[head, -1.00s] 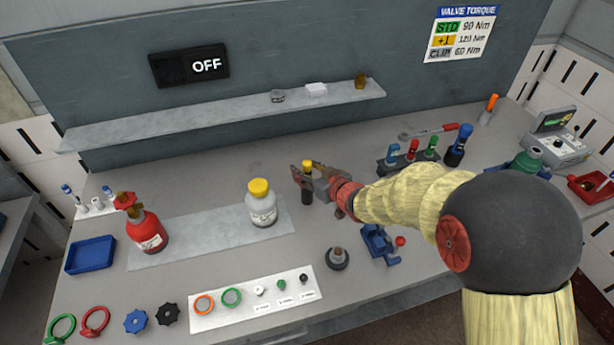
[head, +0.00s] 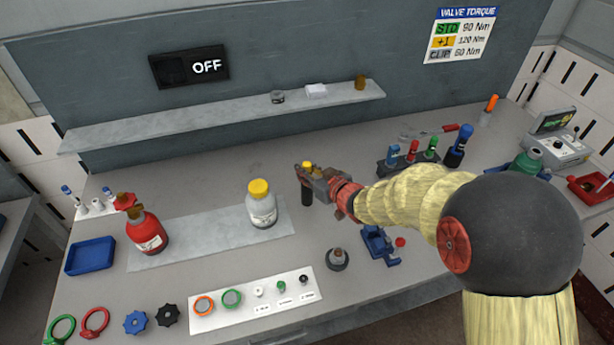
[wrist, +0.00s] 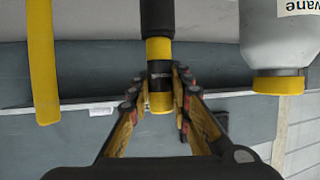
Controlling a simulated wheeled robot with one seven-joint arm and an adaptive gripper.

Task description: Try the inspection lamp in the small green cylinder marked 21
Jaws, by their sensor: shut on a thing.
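My gripper (head: 312,176) is shut on a slim black stick with a yellow end (head: 306,190), likely the inspection lamp. It holds the stick upright over the bench, right of the white cylinder. In the wrist view the stick (wrist: 158,52) runs between both fingers, which close on its black and yellow banded end. A green cylinder (head: 527,161) stands at the bench's right, partly hidden behind my arm. Its mark cannot be read.
A white cylinder with a yellow cap (head: 262,208) stands close left of my gripper, a red cylinder (head: 147,232) farther left. A rack (head: 405,163) with coloured tools stands to the right. A shelf (head: 220,115) runs behind. A wall sign (head: 190,67) reads OFF.

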